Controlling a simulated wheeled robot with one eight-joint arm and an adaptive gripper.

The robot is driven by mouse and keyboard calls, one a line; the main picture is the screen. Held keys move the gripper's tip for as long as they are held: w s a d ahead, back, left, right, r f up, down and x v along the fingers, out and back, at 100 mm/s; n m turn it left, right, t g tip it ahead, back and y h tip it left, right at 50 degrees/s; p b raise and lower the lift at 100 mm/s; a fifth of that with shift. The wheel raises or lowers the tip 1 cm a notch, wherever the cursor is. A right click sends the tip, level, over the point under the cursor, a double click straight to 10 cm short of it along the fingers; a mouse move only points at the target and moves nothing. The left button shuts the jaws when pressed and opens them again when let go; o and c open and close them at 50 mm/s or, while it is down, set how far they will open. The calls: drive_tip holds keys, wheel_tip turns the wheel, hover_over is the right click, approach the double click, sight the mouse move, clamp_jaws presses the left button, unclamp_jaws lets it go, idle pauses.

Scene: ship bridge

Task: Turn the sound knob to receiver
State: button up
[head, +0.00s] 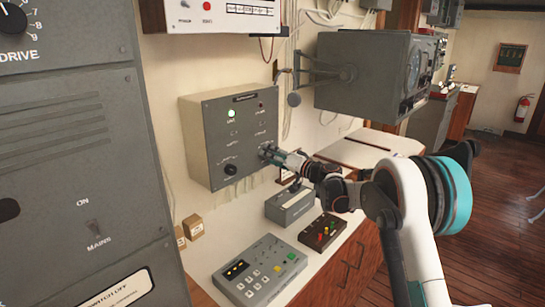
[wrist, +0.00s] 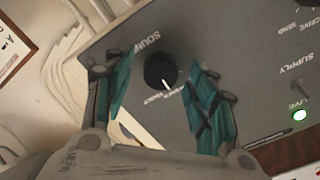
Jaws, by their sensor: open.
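The sound knob (wrist: 160,72) is a round black dial with a white pointer line, under the upside-down word SOUND in the wrist view. Its pointer aims down and slightly right, toward small lettering that I cannot read clearly. The knob sits on a grey wall panel (head: 208,130). In the wrist view my gripper (wrist: 157,88) is open, one finger on each side of the knob. I cannot tell whether either finger touches it.
A lit green lamp (head: 231,113) and another black knob (head: 230,169) are on the same panel. A grey box (head: 365,75) juts from the wall to the right. Below are a button console (head: 260,270), a small grey box (head: 290,207) and a dark box with coloured knobs (head: 323,234).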

drive_tip(key=v, duration=1.2)
drive_tip(key=s+d+r+g+h, duration=0.1)
drive_tip(key=s+d+r+h, duration=0.15)
drive_tip(key=s, duration=0.85)
drive_tip(key=s+d+r+g+h, duration=0.1)
drive_tip(key=s+r+g+h, duration=0.2)
drive_tip(key=s, duration=0.8)
drive_tip(key=s+d+f+h, duration=0.2)
drive_tip(key=s+d+h, duration=0.1)
drive_tip(key=s, duration=0.6)
drive_tip(key=s+d+f+m+h, duration=0.1)
drive_tip(key=s+d+f+h, duration=0.1)
drive_tip(key=s+d, duration=0.4)
drive_tip(key=s+d+f+h, duration=0.3)
drive_tip(key=s+d, duration=0.1)
drive_tip(key=s, duration=0.8)
drive_tip(key=shift+s+d+f+h, duration=0.25)
drive_tip(key=shift+d+f+h, duration=0.05)
drive_tip(key=shift+d+h, duration=0.05)
